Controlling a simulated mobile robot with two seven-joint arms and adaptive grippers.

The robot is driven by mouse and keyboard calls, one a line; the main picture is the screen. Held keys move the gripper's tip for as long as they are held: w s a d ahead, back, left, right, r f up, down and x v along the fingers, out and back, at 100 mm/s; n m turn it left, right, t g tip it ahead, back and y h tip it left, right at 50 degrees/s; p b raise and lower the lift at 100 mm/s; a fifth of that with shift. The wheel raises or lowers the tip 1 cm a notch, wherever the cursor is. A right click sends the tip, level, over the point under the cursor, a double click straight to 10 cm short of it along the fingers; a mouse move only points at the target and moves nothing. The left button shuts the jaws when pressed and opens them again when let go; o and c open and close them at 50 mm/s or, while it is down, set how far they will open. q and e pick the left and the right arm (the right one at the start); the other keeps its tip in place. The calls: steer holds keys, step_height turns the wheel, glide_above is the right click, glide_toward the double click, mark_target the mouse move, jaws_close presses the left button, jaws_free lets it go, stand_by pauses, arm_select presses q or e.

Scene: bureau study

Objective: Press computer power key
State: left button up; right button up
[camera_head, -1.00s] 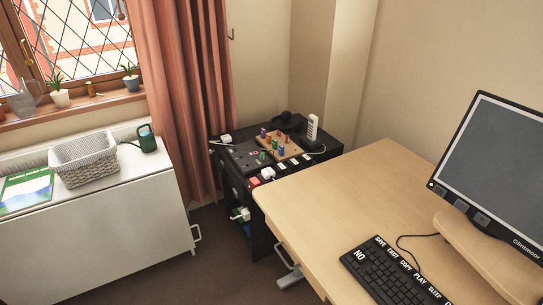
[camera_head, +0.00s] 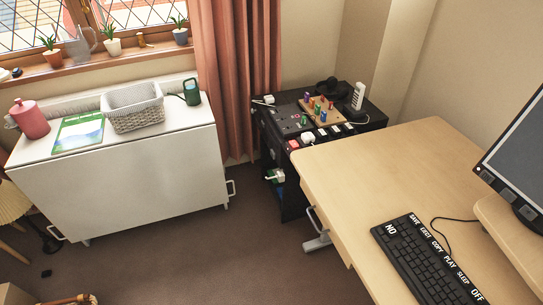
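A computer monitor (camera_head: 515,150) with a dark screen stands at the right edge of the head view, partly cut off, on a wooden riser (camera_head: 512,232). Small square buttons (camera_head: 490,179) run along its lower bezel. A black keyboard (camera_head: 425,262) lies on the desk in front of it. A cable runs from the keyboard toward the riser. Neither of my grippers is in view.
The wooden desk (camera_head: 400,165) fills the right side. A black cabinet (camera_head: 290,180) with plugs and a pegboard stands behind it. A white cabinet (camera_head: 125,190) with a basket (camera_head: 133,108) stands at left under the window. The brown carpet (camera_head: 220,255) between is mostly clear.

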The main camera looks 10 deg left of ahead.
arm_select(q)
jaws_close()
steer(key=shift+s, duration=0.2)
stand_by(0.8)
